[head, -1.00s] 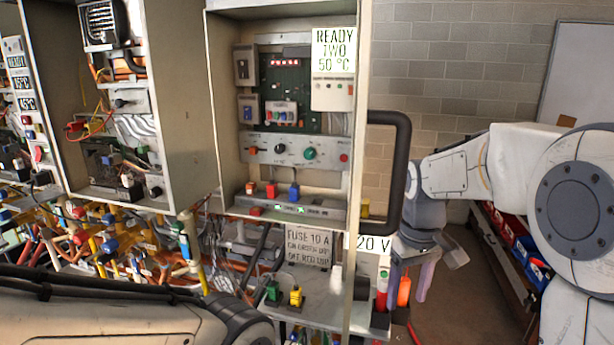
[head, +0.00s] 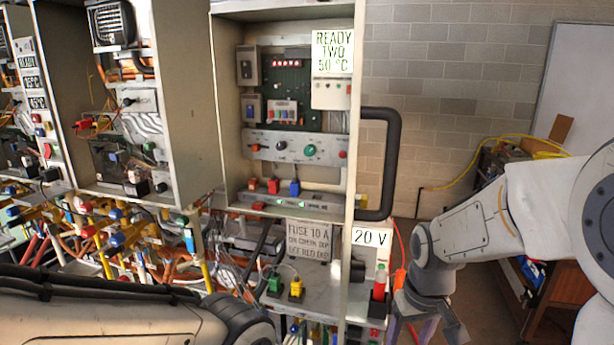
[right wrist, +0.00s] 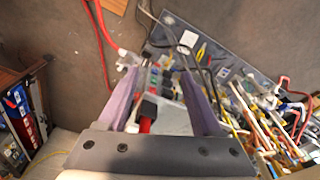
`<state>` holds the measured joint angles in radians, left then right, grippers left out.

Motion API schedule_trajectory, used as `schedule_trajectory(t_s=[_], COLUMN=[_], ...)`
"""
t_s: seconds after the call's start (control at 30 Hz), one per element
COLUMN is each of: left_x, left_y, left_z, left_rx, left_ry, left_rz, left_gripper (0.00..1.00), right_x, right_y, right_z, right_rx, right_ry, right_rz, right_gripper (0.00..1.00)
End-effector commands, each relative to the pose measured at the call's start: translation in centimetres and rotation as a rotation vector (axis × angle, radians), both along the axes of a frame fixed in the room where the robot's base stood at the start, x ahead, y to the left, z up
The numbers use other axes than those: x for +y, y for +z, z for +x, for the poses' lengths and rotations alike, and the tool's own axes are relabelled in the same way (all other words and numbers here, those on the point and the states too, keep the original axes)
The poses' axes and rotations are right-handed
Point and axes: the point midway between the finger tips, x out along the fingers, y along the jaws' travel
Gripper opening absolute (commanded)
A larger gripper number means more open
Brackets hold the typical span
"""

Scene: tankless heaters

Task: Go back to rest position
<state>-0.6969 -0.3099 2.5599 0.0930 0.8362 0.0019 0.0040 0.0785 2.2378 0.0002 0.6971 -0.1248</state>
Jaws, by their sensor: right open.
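My right gripper (head: 415,328) hangs low at the right in the head view, beside the open heater cabinet (head: 358,120). Its purple fingers point down and are partly cut off by the frame's bottom edge. In the right wrist view the gripper (right wrist: 160,105) has its fingers spread apart and open. A red and black part (right wrist: 146,118) shows between them, below and seemingly not gripped. My left forearm (head: 110,315) crosses the lower left of the head view; its gripper is out of view.
A red cylinder (head: 380,284) stands on the lower shelf close to my right gripper. Tangled cables and fittings (head: 110,240) fill the left. A wooden-sided unit (head: 560,285) stands at the right; bare floor lies between it and the cabinet.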

Motion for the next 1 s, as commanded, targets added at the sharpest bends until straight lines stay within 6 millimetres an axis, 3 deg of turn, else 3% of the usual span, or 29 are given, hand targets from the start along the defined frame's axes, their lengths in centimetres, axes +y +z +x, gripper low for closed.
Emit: schedule_trajectory(t_s=[0.37, 0.67, 0.83, 1.0], left_x=[0.0, 0.0, 0.0, 0.0], left_y=[0.0, -0.8, -1.3, -1.6], left_z=[0.0, 0.0, 0.0, 0.0], left_rx=[0.0, 0.0, 0.0, 0.0], left_ry=[0.0, 0.0, -0.001, -0.001], left_rz=[0.0, 0.0, 0.0, 0.0], left_gripper=[0.5, 0.5, 0.5, 0.5], right_x=[0.1, 7.6, 11.4, 13.5], right_y=[-4.6, -2.8, -1.6, -0.6], right_z=[-5.4, -9.2, -13.5, -17.5], right_rx=[-0.1, -0.033, 0.027, 0.082], right_ry=[-0.119, 0.139, 0.323, 0.474], right_rz=[0.022, 0.047, 0.057, 0.057], right_gripper=[0.67, 0.67, 0.67, 0.67])
